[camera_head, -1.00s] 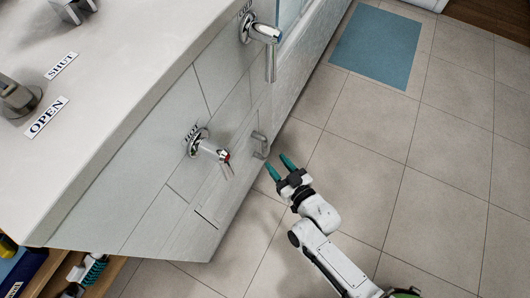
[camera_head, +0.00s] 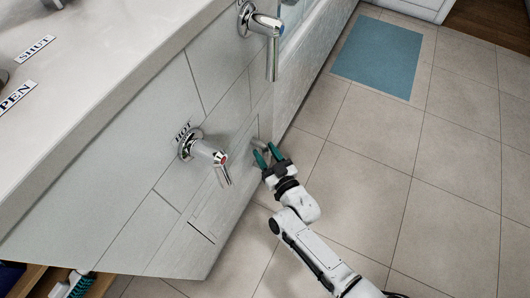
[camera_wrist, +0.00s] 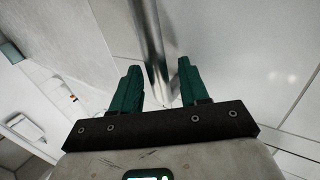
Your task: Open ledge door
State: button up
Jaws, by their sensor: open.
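The ledge door (camera_head: 214,206) is a pale panel low in the side of the white ledge, lying flush and closed except for a thin dark line at its lower edge. Its metal handle (camera_head: 262,143) is at the panel's far end, partly hidden by my gripper. My gripper (camera_head: 266,153) has green fingers and is open at the handle. In the wrist view, a shiny metal bar of the handle (camera_wrist: 150,38) runs down between the open fingers (camera_wrist: 158,67). I cannot tell whether either finger touches it.
A COLD tap (camera_head: 262,22) is farther up. OPEN and SHUT labels lie on the ledge top (camera_head: 110,75). The tiled floor (camera_head: 365,180) on the right is clear, with a blue mat (camera_head: 378,55).

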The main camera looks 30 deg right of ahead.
jog(key=shift+w, duration=0.45)
grip_shut()
dwell(0.4)
